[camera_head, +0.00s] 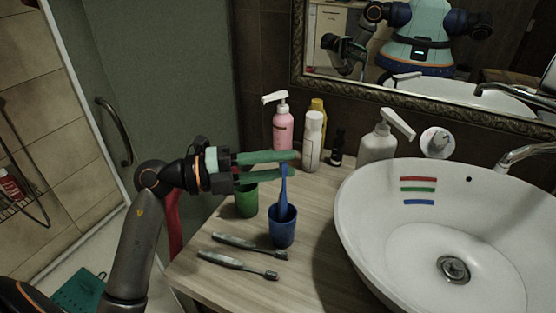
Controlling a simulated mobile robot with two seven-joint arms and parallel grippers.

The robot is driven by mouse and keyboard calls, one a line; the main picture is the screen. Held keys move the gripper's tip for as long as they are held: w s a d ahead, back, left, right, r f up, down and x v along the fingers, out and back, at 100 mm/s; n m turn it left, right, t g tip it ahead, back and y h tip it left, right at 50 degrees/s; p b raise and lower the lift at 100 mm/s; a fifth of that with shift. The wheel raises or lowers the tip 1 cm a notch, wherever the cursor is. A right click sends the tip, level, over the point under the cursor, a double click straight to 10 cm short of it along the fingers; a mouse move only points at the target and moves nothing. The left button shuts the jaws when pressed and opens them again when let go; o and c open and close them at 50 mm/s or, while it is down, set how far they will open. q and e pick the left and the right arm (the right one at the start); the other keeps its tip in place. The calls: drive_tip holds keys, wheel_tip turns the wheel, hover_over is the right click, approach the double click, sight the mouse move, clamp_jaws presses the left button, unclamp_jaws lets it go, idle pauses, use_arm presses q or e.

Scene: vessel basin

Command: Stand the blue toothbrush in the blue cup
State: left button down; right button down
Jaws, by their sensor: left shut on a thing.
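The blue toothbrush (284,190) stands nearly upright, its lower end inside the blue cup (284,235). The cup stands upright on the wooden counter, left of the basin. My left gripper (287,164) comes in from the left above the cup, its green fingers shut on the upper end of the toothbrush. The fingers partly cover that end, and the cup hides the lower end. I cannot tell whether it touches the cup's bottom. My right gripper is not directly in view.
A green cup (247,203) stands under my left gripper. Two greyish toothbrushes (245,245) (236,264) lie in front of the blue cup. A pink pump bottle (283,130), a white bottle (313,142) and a soap dispenser (377,147) stand behind. The white basin (352,235) is at right.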

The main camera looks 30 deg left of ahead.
use_arm(q)
drive_tip(key=c, duration=0.5)
unclamp_jaws()
drive_tip(key=shift+a+f, duration=0.1)
drive_tip(key=shift+b+v, duration=0.85)
drive_tip(key=shift+v, duration=5.3)
